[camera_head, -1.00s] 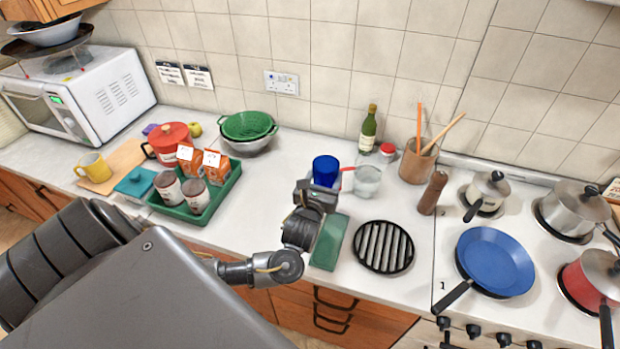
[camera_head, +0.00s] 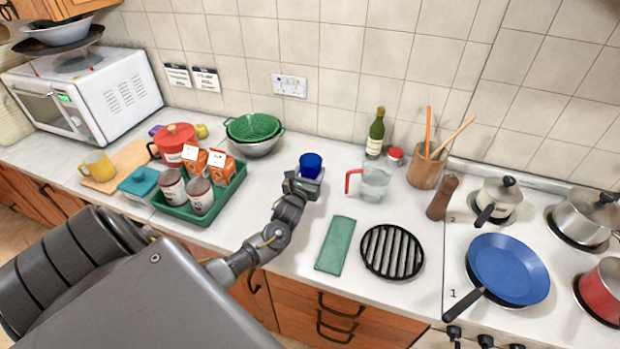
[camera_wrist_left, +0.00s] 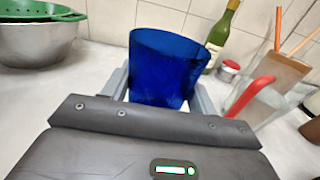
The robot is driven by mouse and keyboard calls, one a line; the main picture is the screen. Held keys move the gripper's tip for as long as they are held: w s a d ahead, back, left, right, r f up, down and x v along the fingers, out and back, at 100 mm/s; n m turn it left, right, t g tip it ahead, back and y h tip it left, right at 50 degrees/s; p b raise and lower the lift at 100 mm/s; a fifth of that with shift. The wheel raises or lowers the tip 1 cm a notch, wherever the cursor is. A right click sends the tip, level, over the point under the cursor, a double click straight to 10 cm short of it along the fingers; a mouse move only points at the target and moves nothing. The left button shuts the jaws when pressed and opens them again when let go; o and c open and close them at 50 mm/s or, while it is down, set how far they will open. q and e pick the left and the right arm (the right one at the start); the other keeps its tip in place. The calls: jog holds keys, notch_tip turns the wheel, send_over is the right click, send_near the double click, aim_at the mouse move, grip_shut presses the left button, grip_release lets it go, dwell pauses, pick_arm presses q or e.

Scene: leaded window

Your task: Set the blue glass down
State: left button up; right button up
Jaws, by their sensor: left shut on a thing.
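The blue glass (camera_head: 311,164) is upright over the counter between the green colander and the glass jug. My left gripper (camera_head: 303,182) is shut on it, with a finger on each side of the glass. In the left wrist view the blue glass (camera_wrist_left: 167,68) fills the middle, between the two grey fingers (camera_wrist_left: 160,92). Its base is hidden behind the gripper body, so I cannot tell whether it touches the counter. My right gripper is not in view.
A glass jug with a red handle (camera_head: 373,182) stands just right of the glass. A green colander in a metal bowl (camera_head: 255,143) is to the left. A green tray (camera_head: 238,180) holds cartons and tins. A green cloth (camera_head: 335,245) and a black trivet (camera_head: 367,250) lie in front.

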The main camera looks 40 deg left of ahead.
pick_arm(q)
jog(key=shift+a+f, duration=0.1)
notch_tip(320, 180, down, 2)
jog(key=shift+p, duration=0.55)
jog(key=shift+w+a+f, duration=0.1)
jog(key=shift+w+f, duration=0.05)
jog(key=shift+f, duration=0.45)
jog(key=shift+f, duration=0.15)
jog(key=o, duration=0.8)
jog(key=shift+f, duration=0.15)
jog(key=shift+c, duration=0.2)
jog(key=o, duration=0.4)
jog(key=shift+o, duration=0.2)
